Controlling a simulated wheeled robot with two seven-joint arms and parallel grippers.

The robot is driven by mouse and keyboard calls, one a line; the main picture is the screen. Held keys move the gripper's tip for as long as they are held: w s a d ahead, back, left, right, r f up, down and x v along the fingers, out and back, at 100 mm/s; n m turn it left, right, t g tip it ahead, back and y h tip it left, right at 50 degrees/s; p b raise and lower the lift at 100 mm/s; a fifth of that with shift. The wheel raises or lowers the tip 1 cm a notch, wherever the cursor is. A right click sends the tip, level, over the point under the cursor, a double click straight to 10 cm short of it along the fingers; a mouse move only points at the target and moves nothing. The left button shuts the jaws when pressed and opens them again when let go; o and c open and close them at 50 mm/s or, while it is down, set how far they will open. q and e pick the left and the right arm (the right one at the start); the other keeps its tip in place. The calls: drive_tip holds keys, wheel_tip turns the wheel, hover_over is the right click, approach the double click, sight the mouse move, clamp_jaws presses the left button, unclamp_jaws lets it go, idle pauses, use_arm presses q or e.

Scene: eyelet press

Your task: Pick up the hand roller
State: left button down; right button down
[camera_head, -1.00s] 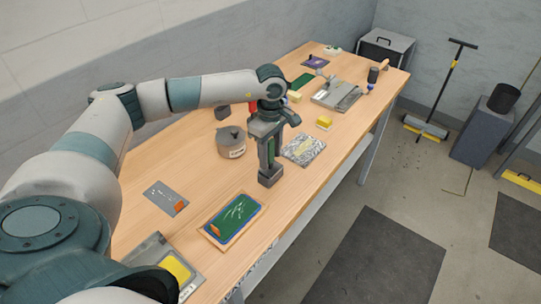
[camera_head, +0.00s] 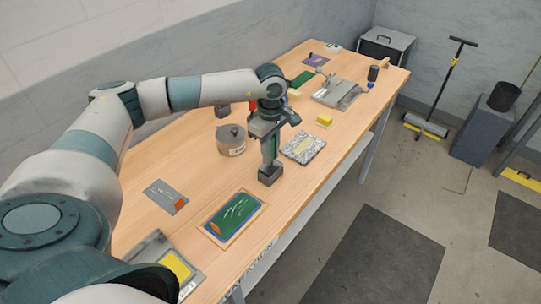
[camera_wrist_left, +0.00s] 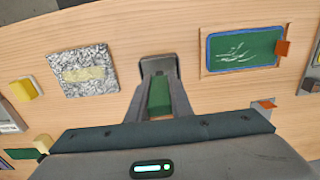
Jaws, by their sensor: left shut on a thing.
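My left gripper (camera_head: 268,160) points straight down over the middle of the bench and is shut on a green upright grip. I take this to be the hand roller (camera_wrist_left: 159,95); its green part shows between the two fingers in the left wrist view. A dark grey block-like lower part (camera_head: 270,175) shows beneath the fingertips, at or close to the bench top. The fingers hide much of it, and I cannot tell whether it touches the wood. My right gripper does not show.
A green board in a wooden frame (camera_head: 233,216) lies in front, a speckled silver pad (camera_head: 303,148) to the right, and a grey lidded pot (camera_head: 230,140) behind left. A yellow block (camera_head: 324,120) and a grey fixture (camera_head: 338,93) stand farther along the wooden bench (camera_head: 200,175).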

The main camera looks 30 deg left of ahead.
use_arm(q)
drive_tip(key=shift+r, duration=0.1)
drive_tip(key=shift+r+b, duration=0.45)
drive_tip(key=shift+b, duration=0.05)
drive_tip(key=r+b, duration=0.1)
drive_tip(key=d+r+b, duration=0.1)
drive_tip(key=r, duration=0.1)
drive_tip(key=d+r+b, duration=0.4)
drive_tip(key=d+r, duration=0.3)
drive_tip(key=d, duration=0.3)
drive_tip(key=shift+s+d+b, duration=0.35)
drive_tip(key=shift+f, duration=0.1)
